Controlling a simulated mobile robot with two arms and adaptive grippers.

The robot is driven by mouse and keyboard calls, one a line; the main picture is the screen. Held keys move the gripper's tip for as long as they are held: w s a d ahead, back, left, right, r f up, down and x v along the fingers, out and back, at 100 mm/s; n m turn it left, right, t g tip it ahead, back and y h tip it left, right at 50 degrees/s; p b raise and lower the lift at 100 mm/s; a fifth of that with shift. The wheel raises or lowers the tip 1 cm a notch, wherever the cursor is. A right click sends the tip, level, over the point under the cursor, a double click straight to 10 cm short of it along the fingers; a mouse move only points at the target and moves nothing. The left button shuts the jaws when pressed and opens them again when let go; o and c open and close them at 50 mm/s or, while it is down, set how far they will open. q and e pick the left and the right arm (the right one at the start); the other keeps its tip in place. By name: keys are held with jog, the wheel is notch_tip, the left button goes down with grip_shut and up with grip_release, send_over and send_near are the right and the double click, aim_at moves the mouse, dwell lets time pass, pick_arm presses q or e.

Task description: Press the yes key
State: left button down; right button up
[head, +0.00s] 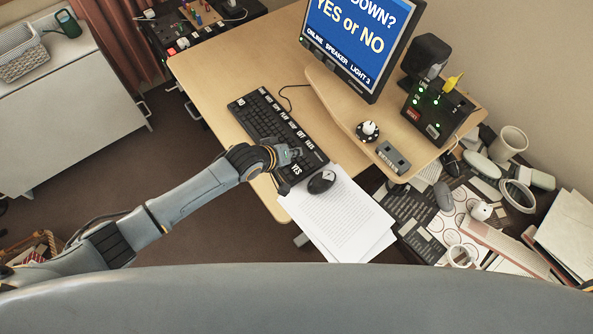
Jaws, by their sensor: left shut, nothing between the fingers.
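A black keyboard (262,118) lies on the wooden desk, with several white-labelled keys along its far and right edges. The yes key (296,170) is near the keyboard's near right corner, its label reading YES. My left gripper (297,153) is shut and empty over the right part of the keyboard, just beyond the yes key. I cannot tell whether its tip touches the keys. YES or NO". My right gripper is not in view.
A black mouse (321,182) sits on white papers (345,222) right of the keyboard. A raised wooden shelf (340,98) carries the monitor, a white knob (369,128) and a black box with green lights (436,108). Cluttered papers and cups lie at the right.

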aim_at(295, 171)
pick_arm(q)
notch_tip(295, 171, down, 6)
jog(key=b, duration=0.4)
jog(key=shift+f+b, duration=0.1)
jog(key=shift+b, duration=0.3)
jog(key=shift+f, duration=0.3)
jog(key=shift+f, duration=0.1)
dwell(0.5)
jog(key=shift+f+b, duration=0.3)
jog(key=shift+f+b, duration=0.3)
jog(key=shift+f, duration=0.25)
dwell(0.6)
jog(key=shift+r, duration=0.15)
jog(key=shift+r+p, duration=0.8)
jog(key=shift+p, duration=0.2)
